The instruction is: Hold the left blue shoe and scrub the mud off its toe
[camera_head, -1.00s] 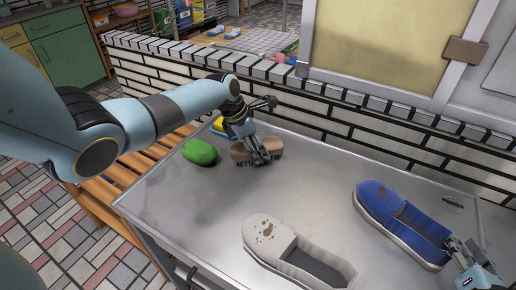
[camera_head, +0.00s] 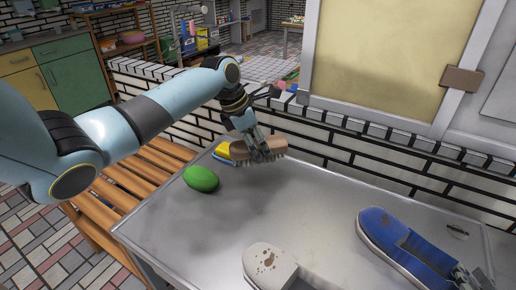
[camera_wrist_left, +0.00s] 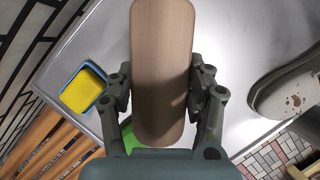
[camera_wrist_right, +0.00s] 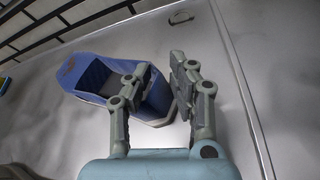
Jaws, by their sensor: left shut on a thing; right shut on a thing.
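The blue shoe (camera_head: 398,243) lies at the right of the metal table, with a brown mud mark near its toe. In the right wrist view the shoe (camera_wrist_right: 92,75) points away from me. My right gripper (camera_wrist_right: 155,85) is shut on its heel wall, one finger inside and one outside. The brush (camera_head: 258,149), with a tan wooden back and dark bristles below, is in my left gripper (camera_head: 262,155), raised above the table's back left. The left wrist view shows the brush back (camera_wrist_left: 162,70) between the fingers. The brush is well apart from the shoe.
A light grey shoe (camera_head: 268,259) with brown spots lies at the table's front. A green oval thing (camera_head: 201,179) and a yellow sponge in a blue tray (camera_head: 223,152) are at the left. A tiled wall (camera_head: 340,155) runs behind the table (camera_head: 290,205). The table's middle is clear.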

